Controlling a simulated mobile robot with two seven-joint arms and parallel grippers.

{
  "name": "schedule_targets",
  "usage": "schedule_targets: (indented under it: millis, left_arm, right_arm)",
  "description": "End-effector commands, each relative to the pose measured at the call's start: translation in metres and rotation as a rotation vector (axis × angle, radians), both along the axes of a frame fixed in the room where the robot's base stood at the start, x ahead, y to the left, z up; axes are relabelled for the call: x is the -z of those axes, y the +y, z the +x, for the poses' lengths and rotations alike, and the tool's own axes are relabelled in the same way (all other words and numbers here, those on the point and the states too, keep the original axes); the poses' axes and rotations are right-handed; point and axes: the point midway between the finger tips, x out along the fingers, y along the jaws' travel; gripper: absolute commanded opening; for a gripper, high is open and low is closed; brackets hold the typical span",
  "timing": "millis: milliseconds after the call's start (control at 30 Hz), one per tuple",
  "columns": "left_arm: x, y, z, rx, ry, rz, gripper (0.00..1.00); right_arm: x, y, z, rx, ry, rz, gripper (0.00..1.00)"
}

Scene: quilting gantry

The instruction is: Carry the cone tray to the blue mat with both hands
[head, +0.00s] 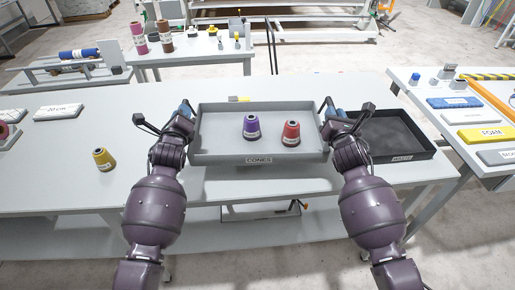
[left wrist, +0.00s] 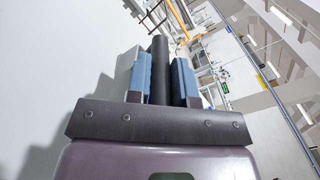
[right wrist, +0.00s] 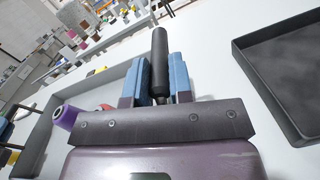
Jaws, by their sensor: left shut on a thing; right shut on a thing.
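The grey cone tray (head: 200,150), labelled CONES, is in the middle of the head view over the white table. It carries a purple cone (head: 251,128) and a red cone (head: 291,134), both upright. My left gripper (head: 186,107) is shut on the tray's left handle, a dark bar (left wrist: 158,65) between blue fingers. My right gripper (head: 336,113) is shut on the right handle (right wrist: 159,62). A dark shadow lies on the table just below the tray's front wall. I see no blue mat; the tray may hide it.
A black tray (head: 425,154) stands close on the right, partly behind my right arm. A small yellow thing (head: 239,99) lies behind the tray. The table's left part is mostly clear.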

Motion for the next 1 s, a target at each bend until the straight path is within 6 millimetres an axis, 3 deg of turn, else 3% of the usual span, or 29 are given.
schedule_targets:
  millis: [533,1000]
  left_arm:
    - [-0.005,-0.004,-0.004,0.006,-0.007,-0.008,0.0]
    - [-0.019,-0.003,-0.041,0.007,-0.007,-0.007,0.0]
  right_arm:
    - [-0.003,0.003,-0.004,-0.006,-0.003,0.0,0.0]
    - [-0.018,0.003,-0.041,-0.005,-0.004,-0.001,0.0]
